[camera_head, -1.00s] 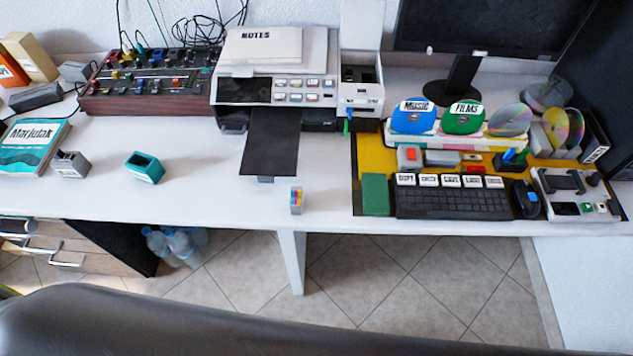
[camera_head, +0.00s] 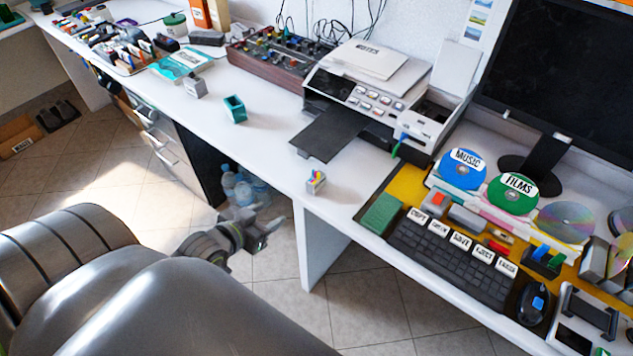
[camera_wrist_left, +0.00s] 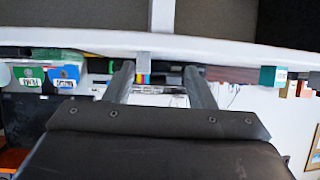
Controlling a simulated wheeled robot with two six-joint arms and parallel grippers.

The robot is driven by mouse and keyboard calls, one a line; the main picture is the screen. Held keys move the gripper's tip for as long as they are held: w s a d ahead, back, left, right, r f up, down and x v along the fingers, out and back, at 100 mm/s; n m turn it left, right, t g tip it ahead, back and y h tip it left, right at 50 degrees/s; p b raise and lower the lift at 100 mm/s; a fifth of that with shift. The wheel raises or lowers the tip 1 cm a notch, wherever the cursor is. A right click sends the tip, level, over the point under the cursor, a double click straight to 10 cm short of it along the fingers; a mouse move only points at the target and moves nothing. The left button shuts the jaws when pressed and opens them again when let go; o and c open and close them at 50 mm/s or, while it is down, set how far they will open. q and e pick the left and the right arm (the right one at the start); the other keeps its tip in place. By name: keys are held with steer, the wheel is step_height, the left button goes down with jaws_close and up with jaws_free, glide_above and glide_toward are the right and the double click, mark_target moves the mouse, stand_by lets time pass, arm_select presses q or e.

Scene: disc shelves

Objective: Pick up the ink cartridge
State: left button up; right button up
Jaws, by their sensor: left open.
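The ink cartridge (camera_head: 316,181) is a small grey block with coloured stripes. It stands upright near the front edge of the white desk, in front of the printer. My left gripper (camera_head: 265,234) is open and empty, off the desk's front edge, lower and to the left of the cartridge in the head view. In the left wrist view, the cartridge (camera_wrist_left: 143,70) shows beyond the desk edge, in the gap between the two spread fingers (camera_wrist_left: 160,84), with clear distance to it. My right gripper is not in view.
The printer (camera_head: 375,85) stands behind, its black tray (camera_head: 325,134) reaching toward the cartridge. A teal holder (camera_head: 235,109) is to the left. A green box (camera_head: 381,214) and keyboard (camera_head: 445,262) are to the right. The desk around the cartridge is clear.

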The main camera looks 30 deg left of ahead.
arm_select(q)
step_height(320, 180, up, 5)
steer(key=d+h, duration=0.1)
steer(key=d, duration=0.1)
glide_toward(314, 179)
steer(key=shift+m+t, duration=0.4)
steer(key=w+f, duration=0.2)
steer(key=w, duration=0.1)
steer(key=w+d+f, duration=0.1)
steer(key=shift+w+f+b, duration=0.25)
steer(key=shift+w+b, duration=0.1)
steer(key=shift+w, duration=0.05)
steer(key=shift+r+x, duration=0.15)
steer(key=shift+x, duration=1.1)
steer(key=shift+r+x, duration=0.1)
steer(key=shift+x, duration=1.15)
steer(key=shift+w+a, duration=0.15)
steer(key=shift+a, duration=0.05)
steer(key=shift+c, duration=0.3)
steer(key=c, duration=1)
